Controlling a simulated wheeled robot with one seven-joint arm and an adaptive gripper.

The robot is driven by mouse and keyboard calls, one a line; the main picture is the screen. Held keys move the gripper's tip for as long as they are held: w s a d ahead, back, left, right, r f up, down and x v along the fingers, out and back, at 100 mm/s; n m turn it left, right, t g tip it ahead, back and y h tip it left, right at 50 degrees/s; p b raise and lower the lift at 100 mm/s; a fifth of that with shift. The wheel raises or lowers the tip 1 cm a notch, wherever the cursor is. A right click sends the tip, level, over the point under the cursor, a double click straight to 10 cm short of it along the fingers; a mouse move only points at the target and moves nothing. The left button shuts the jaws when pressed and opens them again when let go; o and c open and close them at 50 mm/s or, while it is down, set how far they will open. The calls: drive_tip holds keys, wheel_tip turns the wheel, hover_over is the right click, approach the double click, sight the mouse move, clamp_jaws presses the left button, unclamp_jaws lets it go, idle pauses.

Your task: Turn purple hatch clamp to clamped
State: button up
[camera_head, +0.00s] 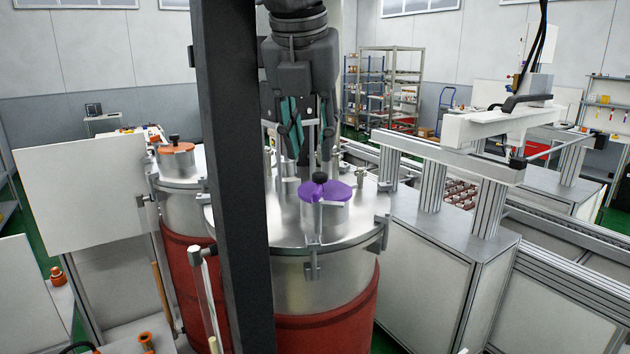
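A purple hatch lid (325,191) sits on a short metal neck on top of the nearer steel tank. A black knob (319,178) stands on the lid, and a small metal clamp piece (321,204) shows at its front. Whether the clamp is open or clamped I cannot tell. My gripper (309,158) hangs pointing down, just behind and above the purple lid. Its fingers are apart with nothing seen between them. It appears not to touch the lid, though the depth gap is hard to judge.
A second tank with an orange lid (176,148) stands at the left. A dark upright post (236,180) crosses the view and hides part of the nearer tank lid (290,238). Metal fittings (361,174) rise from that lid. A conveyor with a gantry (478,165) is at the right.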

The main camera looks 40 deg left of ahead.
sight(317, 189)
drive_tip(key=p+x, duration=0.2)
drive_tip(key=x, duration=0.7)
drive_tip(key=shift+w+f, duration=0.15)
drive_tip(key=shift+f, duration=0.05)
clamp_jaws()
